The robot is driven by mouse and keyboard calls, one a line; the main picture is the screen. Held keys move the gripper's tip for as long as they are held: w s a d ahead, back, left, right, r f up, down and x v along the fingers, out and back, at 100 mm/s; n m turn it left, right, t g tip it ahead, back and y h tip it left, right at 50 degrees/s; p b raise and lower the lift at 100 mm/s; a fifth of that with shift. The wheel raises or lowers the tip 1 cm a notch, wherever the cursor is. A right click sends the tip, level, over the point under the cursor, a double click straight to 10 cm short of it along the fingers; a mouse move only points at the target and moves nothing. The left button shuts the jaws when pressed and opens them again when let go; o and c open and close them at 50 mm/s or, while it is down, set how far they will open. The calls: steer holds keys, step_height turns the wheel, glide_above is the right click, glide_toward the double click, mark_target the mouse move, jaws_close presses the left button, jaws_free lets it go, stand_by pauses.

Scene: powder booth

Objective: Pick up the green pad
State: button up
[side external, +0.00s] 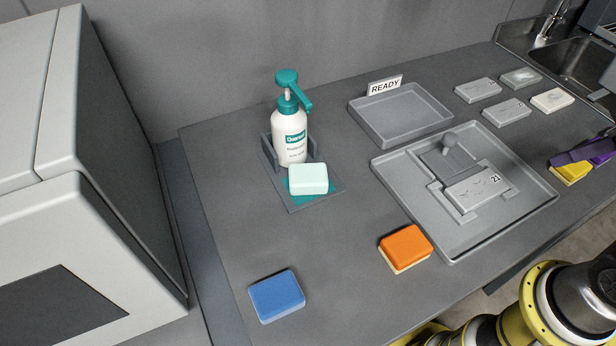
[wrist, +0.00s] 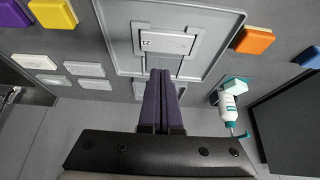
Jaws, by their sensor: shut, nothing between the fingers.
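The green pad (side external: 308,178) is a pale mint block with a darker teal layer under it. It sits on a small grey holder plate right in front of a white pump bottle (side external: 290,137). It also shows in the wrist view (wrist: 238,83), right of centre beside the bottle (wrist: 228,106). My gripper (wrist: 160,73) has dark purple fingers pressed together with nothing between them. In the wrist view they point over the large grey tray, well left of the green pad.
An orange pad (side external: 405,247) and a blue pad (side external: 277,296) lie near the front edge. A yellow pad (side external: 572,172) is at the right. The large tray (side external: 400,190) holds a plate marked 21. A shallow empty tray (side external: 400,115) with a READY sign stands behind.

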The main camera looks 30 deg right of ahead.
steer(key=o, duration=1.2)
steer(key=w+a+r+n+y, duration=0.3)
steer(key=w+a+r+n, duration=0.3)
steer(key=w+n, duration=0.15)
steer(key=n+g+y, duration=0.3)
steer(key=n, duration=0.3)
glide_above(308, 173)
steer(key=s+d, duration=0.2)
steer(key=d, duration=0.2)
steer(key=f, duration=1.4)
steer(key=shift+w+a+f, duration=0.1)
steer(key=shift+w+f, duration=0.1)
steer(key=shift+f, duration=0.2)
steer(key=shift+x, duration=3.15)
